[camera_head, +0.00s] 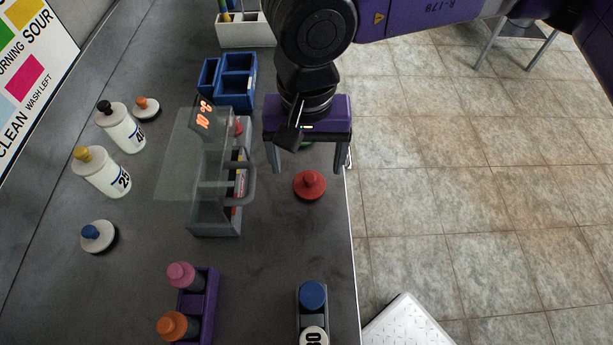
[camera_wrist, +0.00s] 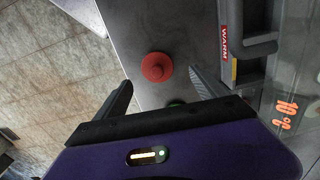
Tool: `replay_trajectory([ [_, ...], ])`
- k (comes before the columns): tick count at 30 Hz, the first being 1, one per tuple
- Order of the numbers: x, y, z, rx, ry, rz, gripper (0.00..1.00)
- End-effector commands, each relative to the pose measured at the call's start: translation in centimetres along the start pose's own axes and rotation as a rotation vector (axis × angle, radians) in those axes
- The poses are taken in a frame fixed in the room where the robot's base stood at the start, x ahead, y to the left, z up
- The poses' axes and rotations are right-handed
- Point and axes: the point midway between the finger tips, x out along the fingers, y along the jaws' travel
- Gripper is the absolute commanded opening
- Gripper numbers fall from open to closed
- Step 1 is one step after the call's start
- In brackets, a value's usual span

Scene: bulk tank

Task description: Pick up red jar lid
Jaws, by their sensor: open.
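The red jar lid (camera_head: 309,186), a round disc with a knob on top, lies on the dark counter near its right edge. My gripper (camera_head: 310,170) is open and empty, with its fingers pointing down above and behind the lid in the head view. In the wrist view the red lid (camera_wrist: 157,67) shows ahead of the open fingers (camera_wrist: 160,92), roughly centred between them and apart from both. A green thing (camera_wrist: 176,102) is partly hidden behind the gripper body.
A clear-lidded box (camera_head: 215,215) with a handle and a 10°C display stands just left of the lid. Blue bins (camera_head: 237,75) are behind. A purple rack (camera_head: 200,300) and a blue-capped container (camera_head: 313,296) are at the front. White bottles (camera_head: 122,130) stand left.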

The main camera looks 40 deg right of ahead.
Motion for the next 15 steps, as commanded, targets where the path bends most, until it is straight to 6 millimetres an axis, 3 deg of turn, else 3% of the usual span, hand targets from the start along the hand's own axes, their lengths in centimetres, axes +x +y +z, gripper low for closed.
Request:
replay_trajectory([
  [9, 4.1, 0.5, 0.2, 0.001, -0.003, -0.001, 0.82],
  [15, 5.2, 0.5, 0.2, 0.000, 0.000, -0.001, 0.82],
])
